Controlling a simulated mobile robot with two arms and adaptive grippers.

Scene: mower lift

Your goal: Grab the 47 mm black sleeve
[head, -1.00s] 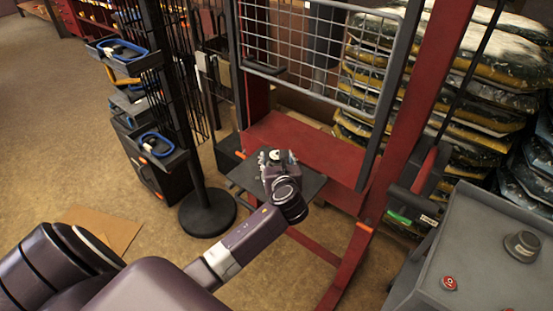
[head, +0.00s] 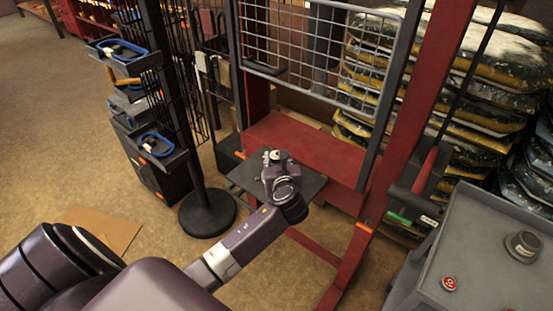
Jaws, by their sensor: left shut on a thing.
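My left gripper (head: 277,157) is over the dark flat platform (head: 312,184) in front of the red frame. Its fingers are drawn in on a small thing, which I take to be the black sleeve (head: 275,154). Only a little of that thing shows between the fingers, with a pale spot at its top; its size cannot be read. The wrist and fingers hide most of it and the platform beneath. My right gripper is not in view.
The red frame (head: 369,190) with a wire-mesh guard (head: 318,50) rises behind the platform. A black rack on a round base (head: 207,212) stands left, with trays holding blue-rimmed items. A grey cabinet (head: 480,255) with a red button (head: 449,283) is at right. Bags are stacked behind.

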